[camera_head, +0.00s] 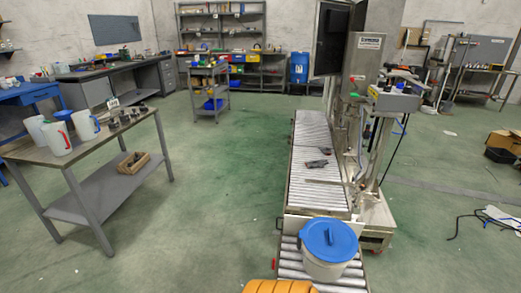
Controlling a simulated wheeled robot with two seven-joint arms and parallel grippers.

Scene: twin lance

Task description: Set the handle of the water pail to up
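A white pail (324,268) with a blue lid (340,248) stands upright on the near end of the roller conveyor, at the bottom right of centre. A darker blue raised strip (329,234) shows across the top of the lid. No handle stands up clearly above the pail; whether the strip is the handle or part of the lid I cannot tell. The pail's lower front is partly near the picture's bottom edge. Neither of my grippers is in view, and nothing of mine touches the pail.
The roller conveyor (318,190) runs away from the pail, with small dark objects (318,163) on it. A steel machine (365,80) stands on its right. A table at left (95,144) holds white jugs (56,138). Green floor between is clear. An orange rounded thing (280,287) shows at the bottom edge.

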